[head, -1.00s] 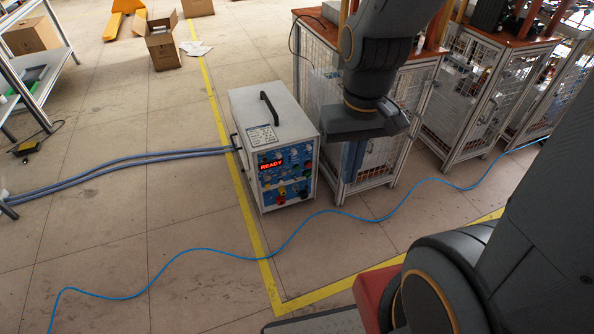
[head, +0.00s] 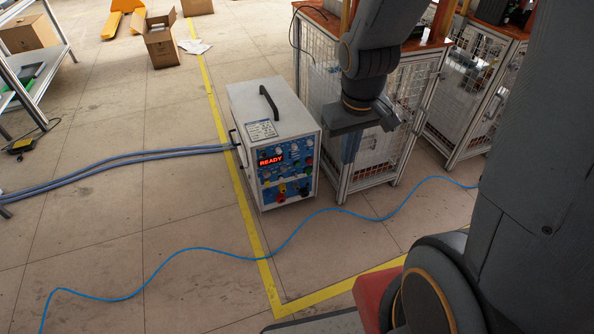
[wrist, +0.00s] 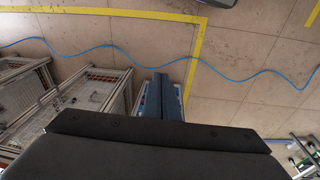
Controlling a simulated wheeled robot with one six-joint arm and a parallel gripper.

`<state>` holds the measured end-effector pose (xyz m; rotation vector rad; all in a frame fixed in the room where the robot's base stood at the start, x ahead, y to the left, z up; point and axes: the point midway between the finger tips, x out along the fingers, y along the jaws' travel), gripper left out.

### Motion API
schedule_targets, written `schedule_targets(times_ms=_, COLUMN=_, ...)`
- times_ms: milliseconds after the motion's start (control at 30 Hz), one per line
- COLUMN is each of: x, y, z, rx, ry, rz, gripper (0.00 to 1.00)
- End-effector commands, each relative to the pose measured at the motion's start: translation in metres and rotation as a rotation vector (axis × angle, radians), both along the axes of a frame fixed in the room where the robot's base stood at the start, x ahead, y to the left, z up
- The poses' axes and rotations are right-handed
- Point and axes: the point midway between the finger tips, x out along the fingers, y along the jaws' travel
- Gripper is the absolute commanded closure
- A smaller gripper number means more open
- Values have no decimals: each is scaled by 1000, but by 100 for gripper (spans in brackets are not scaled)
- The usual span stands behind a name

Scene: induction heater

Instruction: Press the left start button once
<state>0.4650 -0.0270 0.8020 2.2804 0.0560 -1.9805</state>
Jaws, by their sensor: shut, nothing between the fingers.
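The induction heater (head: 273,112) is a light grey box with a black top handle, standing on the floor left of my arm. Its blue front panel (head: 285,178) has a lit red READY display and several small knobs and buttons; which one is the left start button is too small to tell. My gripper (head: 350,150) is shut and empty, pointing down, to the right of the heater and apart from it in the picture. In the wrist view my shut fingers (wrist: 168,95) cover part of the heater, and its buttons cannot be made out.
Wire-mesh cages (head: 375,150) stand close behind and right of my gripper. A blue cable (head: 215,252) and yellow floor line (head: 262,268) cross the floor before the heater. Thick grey hoses (head: 130,160) run left from it. The floor in front is otherwise clear.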

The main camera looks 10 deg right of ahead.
Motion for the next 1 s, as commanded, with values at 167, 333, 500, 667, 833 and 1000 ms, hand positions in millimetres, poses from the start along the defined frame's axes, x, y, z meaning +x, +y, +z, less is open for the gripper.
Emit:
schedule_targets(times_ms=167, x=60, y=-14, z=-63, rx=-27, ry=-82, rz=82, gripper=100)
schedule_targets(times_ms=333, x=113, y=-24, z=-118, rx=-44, ry=-165, rz=171, gripper=100)
schedule_targets(times_ms=500, x=162, y=-29, z=-175, rx=-49, ry=-249, rz=262, gripper=100)
schedule_targets(times_ms=667, x=203, y=-31, z=-230, rx=-41, ry=-327, rz=348, gripper=100)
schedule_targets(times_ms=833, x=240, y=-29, z=-290, rx=-24, ry=-409, rz=438, gripper=100)
schedule_targets(times_ms=1000, x=271, y=-23, z=-351, rx=6, ry=-494, rz=527, gripper=100)
